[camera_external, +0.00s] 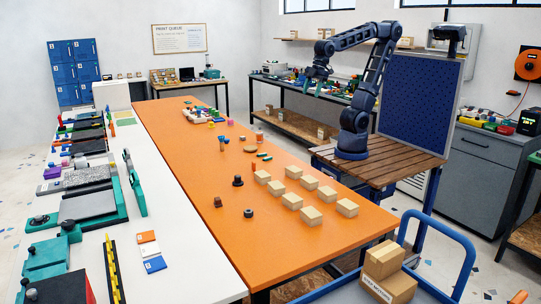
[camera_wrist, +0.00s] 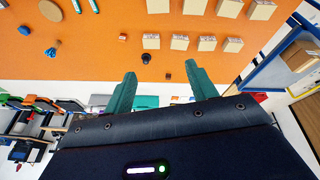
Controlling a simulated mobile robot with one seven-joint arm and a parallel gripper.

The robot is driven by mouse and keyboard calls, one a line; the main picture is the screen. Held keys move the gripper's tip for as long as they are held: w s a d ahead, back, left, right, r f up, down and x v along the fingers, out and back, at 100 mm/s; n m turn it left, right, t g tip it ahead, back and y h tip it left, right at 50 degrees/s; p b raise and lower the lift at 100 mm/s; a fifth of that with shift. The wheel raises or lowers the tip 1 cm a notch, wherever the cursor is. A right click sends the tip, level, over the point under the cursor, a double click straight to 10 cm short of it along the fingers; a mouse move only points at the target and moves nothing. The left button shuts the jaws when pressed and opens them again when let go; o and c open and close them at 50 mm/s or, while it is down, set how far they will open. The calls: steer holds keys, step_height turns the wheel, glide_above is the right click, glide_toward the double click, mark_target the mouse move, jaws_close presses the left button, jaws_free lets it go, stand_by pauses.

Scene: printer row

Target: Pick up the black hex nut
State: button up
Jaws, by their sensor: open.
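The black hex nut (camera_external: 249,213) appears to be the low, dark, ring-like piece lying on the orange table (camera_external: 262,255), left of the nearest wooden blocks. In the wrist view I cannot clearly make it out; a finger may hide it. My gripper (camera_external: 306,86) is raised high behind the table, far from the nut. Its teal fingers are apart with nothing between them, as the wrist view shows (camera_wrist: 160,70).
A dark knob-like piece (camera_external: 238,181) and a brown piece (camera_external: 218,202) stand near the nut. A white bench (camera_external: 180,255) with equipment lies left. A blue cart (camera_external: 440,250) with cardboard boxes stands front right.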

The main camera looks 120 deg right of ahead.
steer(key=w+a+n+g, duration=0.1)
steer(key=w+a+n, duration=0.3)
steer(key=w, duration=1)
steer(key=n+g, duration=0.3)
steer(key=n, duration=0.9)
glide_above(248, 211)
step_height(248, 211, down, 31)
steer(key=f, duration=0.2)
steer(key=a+f, duration=0.1)
steer(key=f, duration=0.1)
steer(key=shift+f, duration=0.25)
steer(key=shift+d+f, duration=0.2)
steer(key=shift+f, duration=1.3)
steer(key=shift+d+f, duration=0.2)
steer(key=shift+f, duration=1.25)
steer(key=c, duration=1.1)
steer(key=shift+o, duration=0.2)
